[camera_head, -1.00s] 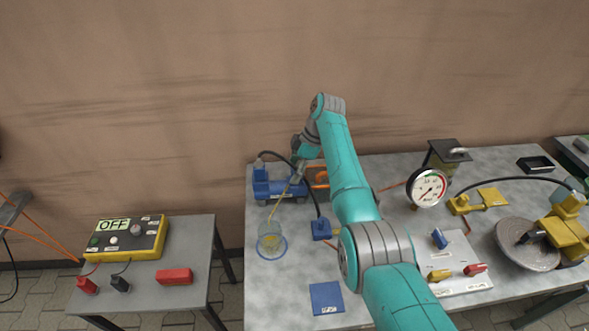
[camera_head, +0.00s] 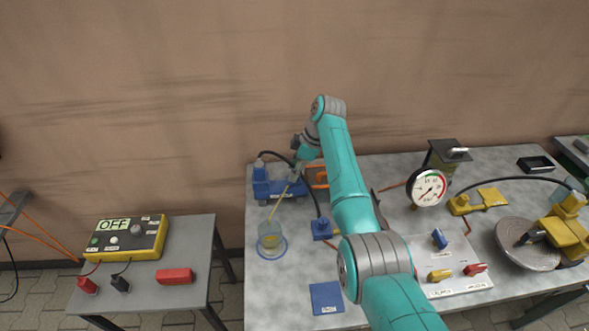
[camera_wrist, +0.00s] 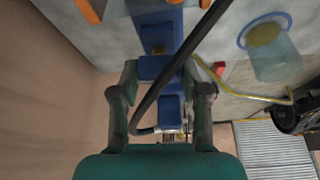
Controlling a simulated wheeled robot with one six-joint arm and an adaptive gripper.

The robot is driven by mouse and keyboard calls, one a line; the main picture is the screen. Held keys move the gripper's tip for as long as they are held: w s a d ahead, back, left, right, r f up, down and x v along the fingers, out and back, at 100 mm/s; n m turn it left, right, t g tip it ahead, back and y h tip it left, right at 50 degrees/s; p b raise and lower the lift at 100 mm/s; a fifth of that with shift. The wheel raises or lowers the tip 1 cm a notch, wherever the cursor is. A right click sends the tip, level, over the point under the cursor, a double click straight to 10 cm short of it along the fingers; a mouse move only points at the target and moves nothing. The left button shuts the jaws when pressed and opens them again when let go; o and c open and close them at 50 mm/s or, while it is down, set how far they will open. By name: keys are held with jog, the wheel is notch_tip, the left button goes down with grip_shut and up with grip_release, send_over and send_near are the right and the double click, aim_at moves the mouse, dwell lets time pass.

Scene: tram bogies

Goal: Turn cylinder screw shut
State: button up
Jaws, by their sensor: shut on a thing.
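The blue cylinder unit (camera_head: 262,183) stands at the back left of the grey table. A yellow thin hose runs from it into a clear jar (camera_head: 271,240). My gripper (camera_head: 295,176) is over the unit's right side, low and small in the head view. In the wrist view my gripper (camera_wrist: 157,72) has its two fingers on either side of a blue block-like part, shut on it; I take this as the cylinder screw (camera_wrist: 155,68). A black hose (camera_wrist: 175,75) crosses in front and hides part of it. How far the screw is turned cannot be seen.
An orange bracket (camera_head: 317,176) stands close right of my gripper. A blue block (camera_head: 323,229), a pressure gauge (camera_head: 427,188) and a panel with coloured levers (camera_head: 455,262) are farther right. A control box showing OFF (camera_head: 125,238) sits on the left side table.

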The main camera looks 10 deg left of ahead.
jog(key=m+t, duration=0.1)
jog(key=m, duration=0.3)
jog(key=shift+s+t, duration=0.1)
jog(key=shift+t, duration=0.3)
jog(key=m, duration=0.2)
jog(key=m+t, duration=0.1)
jog(key=m, duration=0.1)
jog(key=shift+m+t+h, duration=0.3)
jog(key=shift+m+h, duration=0.1)
jog(key=m+t+h, duration=0.1)
jog(key=m, duration=0.3)
jog(key=shift+a, duration=0.1)
jog(key=shift+m+t+h, duration=0.4)
jog(key=shift+m+h, duration=0.3)
jog(key=shift+m, duration=1.1)
jog(key=o, duration=1.1)
jog(key=shift+o, duration=0.2)
